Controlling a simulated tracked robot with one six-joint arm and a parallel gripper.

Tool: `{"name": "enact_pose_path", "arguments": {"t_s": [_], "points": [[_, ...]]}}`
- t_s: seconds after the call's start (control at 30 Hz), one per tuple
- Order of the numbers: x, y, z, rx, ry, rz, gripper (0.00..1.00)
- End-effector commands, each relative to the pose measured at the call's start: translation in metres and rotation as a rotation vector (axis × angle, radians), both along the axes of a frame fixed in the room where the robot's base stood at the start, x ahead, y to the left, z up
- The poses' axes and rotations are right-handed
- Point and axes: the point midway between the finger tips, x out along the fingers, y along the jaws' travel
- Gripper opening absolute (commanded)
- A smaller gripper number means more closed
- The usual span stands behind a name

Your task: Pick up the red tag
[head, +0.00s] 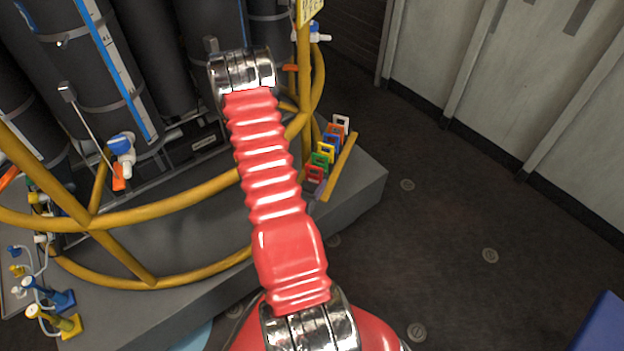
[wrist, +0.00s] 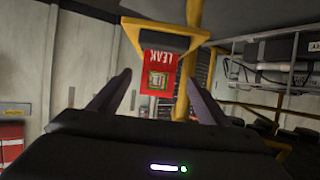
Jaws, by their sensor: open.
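A red tag (wrist: 156,78) with upside-down white lettering "LEAK" and a small square code is in the wrist view, below a yellow holder edge (wrist: 165,42) in the picture. My gripper (wrist: 158,80) is open, with its two dark fingers on either side of the tag in the picture. Nothing is between them that I can see as held; I cannot tell how far off the tag is. In the head view a red tag (head: 314,174) stands in a row of coloured tags. My gripper is not visible there.
Green (head: 319,160), yellow (head: 327,151), blue and orange tags stand close behind the red one, beside a yellow bar (head: 338,168) on a grey plinth (head: 355,190). Curved yellow rails (head: 190,208) and black cylinders (head: 85,60) fill the left. Dark floor (head: 450,220) is open at right.

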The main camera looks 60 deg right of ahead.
Motion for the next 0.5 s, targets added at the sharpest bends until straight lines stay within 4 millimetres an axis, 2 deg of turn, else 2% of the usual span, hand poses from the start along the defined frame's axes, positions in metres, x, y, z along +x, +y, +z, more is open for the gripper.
{"name": "enact_pose_path", "arguments": {"t_s": [0.5], "points": [[0.0004, -0.0101, -0.0045, 0.0, -0.001, 0.0, 0.7]]}}
